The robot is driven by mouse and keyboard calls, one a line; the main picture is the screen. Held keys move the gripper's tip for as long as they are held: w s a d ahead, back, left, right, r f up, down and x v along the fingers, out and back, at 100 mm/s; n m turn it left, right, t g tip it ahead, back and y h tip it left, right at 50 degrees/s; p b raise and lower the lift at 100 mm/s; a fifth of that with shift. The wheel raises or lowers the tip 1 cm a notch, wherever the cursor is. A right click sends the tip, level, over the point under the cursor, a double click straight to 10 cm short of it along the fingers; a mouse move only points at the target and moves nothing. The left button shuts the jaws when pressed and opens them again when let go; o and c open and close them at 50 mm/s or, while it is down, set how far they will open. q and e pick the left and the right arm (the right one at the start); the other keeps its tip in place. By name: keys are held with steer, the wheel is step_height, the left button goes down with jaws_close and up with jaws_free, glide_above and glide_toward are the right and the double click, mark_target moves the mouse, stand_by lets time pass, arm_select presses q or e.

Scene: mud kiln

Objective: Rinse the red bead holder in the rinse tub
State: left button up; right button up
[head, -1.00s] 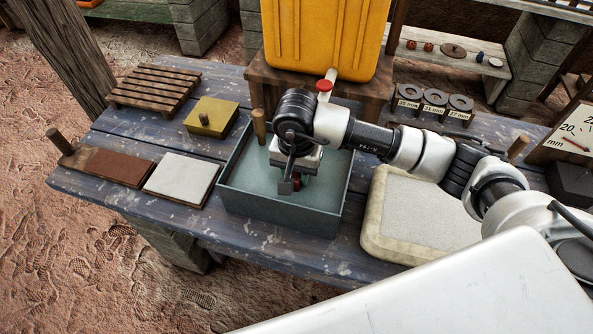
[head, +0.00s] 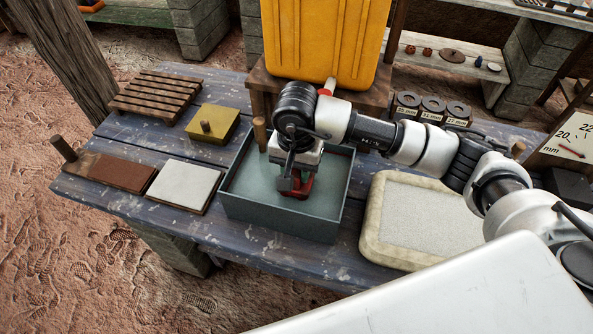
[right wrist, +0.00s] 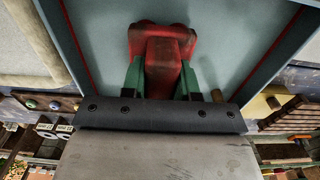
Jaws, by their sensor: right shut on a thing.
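The red bead holder (right wrist: 163,55) is a red block with rounded lobes at its far end. In the right wrist view it sits between the green fingers of my right gripper (right wrist: 162,75), which is shut on it. In the head view the red holder (head: 301,187) shows below the right gripper (head: 297,178), inside the walls of the rinse tub (head: 280,221). The tub is a grey-blue rectangular box with pale water. The wrist hides part of the holder, and I cannot tell whether it touches the water. My left gripper is not in view.
A yellow water container (head: 325,40) with a red-handled tap stands behind the tub. A pale stone slab (head: 415,215) lies to the right. A white pad (head: 184,181), a brown pad (head: 123,172), a yellow block (head: 212,122) and a slatted rack (head: 162,92) are to the left.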

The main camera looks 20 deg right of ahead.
steer(key=shift+r+p, duration=1.7)
steer(key=shift+r, duration=2.4)
